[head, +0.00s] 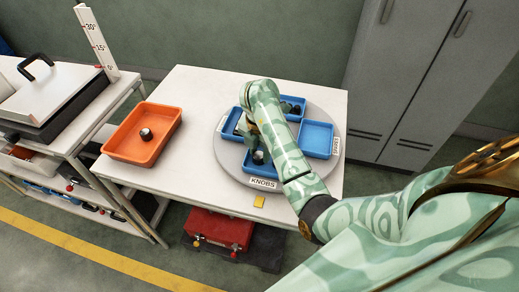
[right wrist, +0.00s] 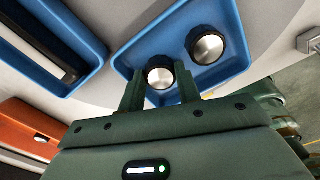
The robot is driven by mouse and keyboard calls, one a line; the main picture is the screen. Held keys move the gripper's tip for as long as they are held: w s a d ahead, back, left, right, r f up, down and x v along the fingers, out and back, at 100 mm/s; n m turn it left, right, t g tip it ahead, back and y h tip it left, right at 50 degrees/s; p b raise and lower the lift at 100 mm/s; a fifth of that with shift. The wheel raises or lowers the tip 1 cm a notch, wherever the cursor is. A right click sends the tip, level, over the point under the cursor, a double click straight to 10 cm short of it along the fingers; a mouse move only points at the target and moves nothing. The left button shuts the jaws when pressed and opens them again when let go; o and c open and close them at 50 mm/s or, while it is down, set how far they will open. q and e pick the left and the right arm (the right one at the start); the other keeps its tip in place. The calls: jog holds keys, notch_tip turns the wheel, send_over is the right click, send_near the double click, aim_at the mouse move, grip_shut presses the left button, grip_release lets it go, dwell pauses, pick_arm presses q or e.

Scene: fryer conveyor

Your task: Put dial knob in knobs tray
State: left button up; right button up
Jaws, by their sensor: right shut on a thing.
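A dial knob (right wrist: 160,76), black with a silver face, sits between the two fingers of my right gripper (right wrist: 159,92), which is shut on it. The held knob is over or in the blue knobs tray (right wrist: 238,62); whether it touches the floor is unclear. Another black and silver knob (right wrist: 205,46) lies in that tray beside it. In the head view the tray's KNOBS label (head: 263,183) faces front, and a dark knob (head: 259,157) shows there; which one is unclear. My right forearm hides part of the tray. My left gripper is out of view.
The blue trays stand on a round grey turntable (head: 219,150) on a white table. An orange tray (head: 119,151) at left holds another knob (head: 146,134). A blue tray with a dark handle-like piece (right wrist: 45,45) adjoins the knobs tray. A blue tray (head: 317,138) at right looks empty.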

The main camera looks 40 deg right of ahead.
jog(key=o, duration=1)
jog(key=shift+s+r, duration=0.1)
jog(key=shift+s, duration=0.05)
jog(key=shift+o, duration=0.2)
pick_arm(q)
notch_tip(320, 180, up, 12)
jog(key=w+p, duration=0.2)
jog(key=p, duration=0.9)
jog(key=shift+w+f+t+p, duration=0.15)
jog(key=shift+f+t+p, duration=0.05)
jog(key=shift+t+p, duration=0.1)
pick_arm(e)
notch_tip(320, 180, up, 16)
